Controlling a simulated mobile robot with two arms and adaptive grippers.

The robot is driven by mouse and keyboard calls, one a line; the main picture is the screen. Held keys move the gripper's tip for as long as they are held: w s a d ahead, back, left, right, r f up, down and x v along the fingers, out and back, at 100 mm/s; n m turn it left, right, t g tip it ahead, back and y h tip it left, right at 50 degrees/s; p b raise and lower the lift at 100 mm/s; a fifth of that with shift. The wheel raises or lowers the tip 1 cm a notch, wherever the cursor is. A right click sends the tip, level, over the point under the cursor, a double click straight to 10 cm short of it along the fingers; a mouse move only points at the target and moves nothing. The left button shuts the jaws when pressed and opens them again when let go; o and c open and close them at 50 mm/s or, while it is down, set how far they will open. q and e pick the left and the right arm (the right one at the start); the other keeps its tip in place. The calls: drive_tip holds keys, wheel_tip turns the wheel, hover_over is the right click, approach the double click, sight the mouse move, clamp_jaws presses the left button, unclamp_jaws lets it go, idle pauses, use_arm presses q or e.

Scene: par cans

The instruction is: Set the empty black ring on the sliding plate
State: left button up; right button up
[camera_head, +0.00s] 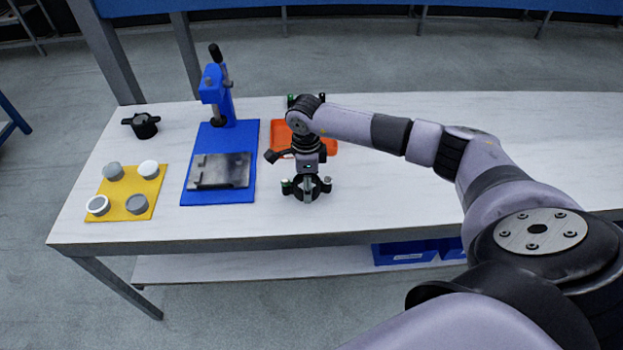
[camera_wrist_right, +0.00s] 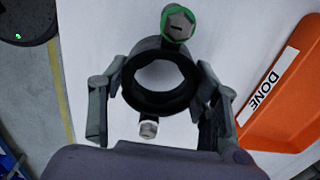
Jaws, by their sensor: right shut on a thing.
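My right gripper (camera_head: 306,181) is shut on a black ring (camera_head: 318,192), front right of the blue press. In the right wrist view the black ring (camera_wrist_right: 160,102) sits between the fingers, with a green-marked knob at top and a silver knob below. Pale tabletop shows through its open hole, so it is empty. I cannot tell whether it touches the table. The grey sliding plate (camera_head: 220,171) lies bare on the front of the blue press base (camera_head: 233,135), left of the gripper. My left gripper is not in view.
A yellow mat (camera_head: 129,207) with several round grey and white pieces lies at front left. A black handled part (camera_head: 144,126) stands behind it. The orange DONE tray (camera_head: 330,149) is partly hidden by my right arm. Table between plate and ring is clear.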

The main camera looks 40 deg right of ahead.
drive_tip(key=shift+r+p, duration=1.3)
drive_tip(key=shift+r, duration=0.95)
drive_tip(key=shift+w, duration=0.1)
